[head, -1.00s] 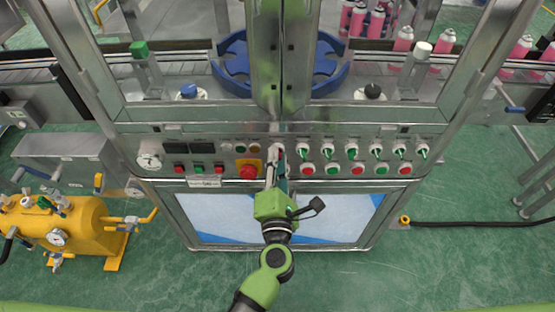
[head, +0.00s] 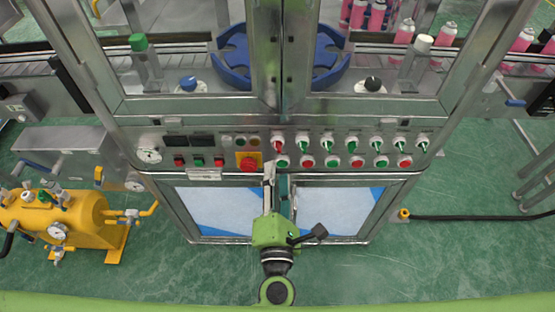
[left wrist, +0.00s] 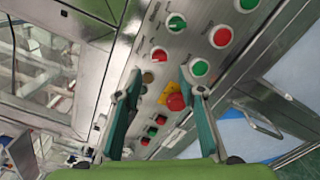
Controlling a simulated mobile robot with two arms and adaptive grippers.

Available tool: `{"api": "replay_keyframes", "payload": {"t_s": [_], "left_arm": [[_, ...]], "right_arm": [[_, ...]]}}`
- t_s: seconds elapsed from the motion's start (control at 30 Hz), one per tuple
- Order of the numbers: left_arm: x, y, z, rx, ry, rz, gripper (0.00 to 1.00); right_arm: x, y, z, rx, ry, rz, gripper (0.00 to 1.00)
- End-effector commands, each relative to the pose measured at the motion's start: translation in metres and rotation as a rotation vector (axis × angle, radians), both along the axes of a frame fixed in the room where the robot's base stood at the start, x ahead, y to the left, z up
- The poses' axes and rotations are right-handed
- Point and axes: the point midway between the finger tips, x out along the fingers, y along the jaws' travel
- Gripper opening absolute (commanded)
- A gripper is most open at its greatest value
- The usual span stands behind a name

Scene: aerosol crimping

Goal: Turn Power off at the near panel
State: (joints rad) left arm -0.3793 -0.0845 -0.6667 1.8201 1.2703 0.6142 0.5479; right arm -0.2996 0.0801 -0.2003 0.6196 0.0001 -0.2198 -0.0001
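The near control panel (head: 222,172) runs across the front of the machine. A row of selector switches is on its right half. The leftmost selector (head: 278,141) has a red handle, while the others in its row have green handles; I cannot read the labels. The red selector also shows in the left wrist view (left wrist: 159,54), beyond my fingertips. My left gripper (head: 277,176) is in front of and below this selector, open and apart from it. In the left wrist view the open fingers (left wrist: 164,92) have nothing held between them. My right gripper is not in view.
A red emergency button (head: 249,163) on a yellow plate is just left of my gripper. Push buttons (head: 307,162) sit under the selectors. A yellow tank (head: 75,218) stands at left, and a black hose (head: 470,217) lies at right. Green floor is clear in front.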

Motion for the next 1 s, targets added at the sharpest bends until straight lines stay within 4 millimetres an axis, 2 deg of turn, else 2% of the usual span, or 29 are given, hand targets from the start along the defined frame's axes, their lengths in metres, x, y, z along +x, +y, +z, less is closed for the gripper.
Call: {"api": "replay_keyframes", "payload": {"t_s": [0.1,0.3,0.9,1.0], "left_arm": [[-0.023,0.000,-0.001,0.001,0.002,-0.001,0.36],[-0.043,0.000,0.000,0.000,0.001,0.001,0.36],[-0.046,0.000,0.000,0.000,0.000,0.000,0.36],[-0.045,-0.003,-0.009,0.046,0.003,-0.016,0.36]], "right_arm": [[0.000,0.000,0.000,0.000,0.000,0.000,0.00],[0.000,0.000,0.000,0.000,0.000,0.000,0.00],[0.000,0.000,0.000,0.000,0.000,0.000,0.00],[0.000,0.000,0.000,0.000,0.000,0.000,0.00]]}}
